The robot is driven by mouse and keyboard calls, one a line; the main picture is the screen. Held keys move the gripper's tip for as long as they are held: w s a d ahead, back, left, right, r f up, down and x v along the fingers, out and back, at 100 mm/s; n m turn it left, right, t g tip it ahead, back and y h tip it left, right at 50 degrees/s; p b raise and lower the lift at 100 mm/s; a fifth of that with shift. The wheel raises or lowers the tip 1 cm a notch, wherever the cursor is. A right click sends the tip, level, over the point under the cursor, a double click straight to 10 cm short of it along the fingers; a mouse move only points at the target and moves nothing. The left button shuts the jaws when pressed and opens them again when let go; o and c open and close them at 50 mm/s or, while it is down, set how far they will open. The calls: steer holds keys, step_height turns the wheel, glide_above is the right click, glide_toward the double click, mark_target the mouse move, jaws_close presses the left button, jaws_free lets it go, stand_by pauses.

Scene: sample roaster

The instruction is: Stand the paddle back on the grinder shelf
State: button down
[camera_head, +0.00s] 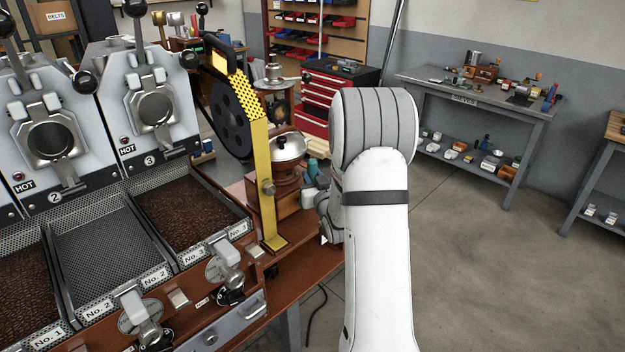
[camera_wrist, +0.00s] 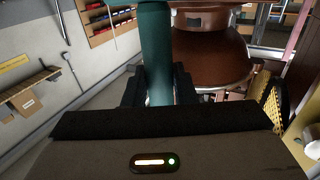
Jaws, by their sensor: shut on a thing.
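In the wrist view my gripper (camera_wrist: 158,88) is shut on a teal upright cylinder, which I take to be the paddle (camera_wrist: 156,45). Only this part of it shows; its upper end runs out of the frame and its lower end is hidden by my gripper. A small teal piece of it shows beside the grinder in the head view (camera_head: 313,170). The grinder (camera_head: 287,172) has a silver domed lid, a copper body and a wooden base. In the wrist view the grinder's round brown part (camera_wrist: 215,65) is just right of the paddle.
A yellow post with a black wheel (camera_head: 262,190) stands close left of the grinder. The roaster's bean trays (camera_head: 105,250) lie further left. A red tool chest (camera_head: 318,100) and a grey workbench (camera_head: 500,100) stand behind. The floor at right is clear.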

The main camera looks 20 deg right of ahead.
steer(key=c, duration=1.5)
jaws_free()
steer(key=shift+s+a+f, duration=0.15)
steer(key=shift+f, duration=0.7)
steer(key=shift+c, duration=0.2)
steer(key=shift+o, duration=0.7)
steer(key=shift+w+f, duration=0.1)
steer(key=shift+w, duration=0.15)
steer(key=shift+o, duration=1.1)
steer(key=shift+r, duration=0.3)
steer(key=shift+s, duration=0.15)
steer(key=s+a+b, duration=0.1)
steer(key=s+b, duration=0.2)
steer(key=s, duration=0.8)
steer(key=s+a+r+g+y, duration=0.1)
steer(key=s+a+g, duration=0.6)
steer(key=s, duration=0.5)
steer(key=s+a+r+n+g+y, duration=0.1)
steer(key=s+a+r+g, duration=0.1)
steer(key=s+a+g, duration=0.6)
steer(key=s+a, duration=0.2)
steer(key=s, duration=0.1)
steer(key=shift+s, duration=0.35)
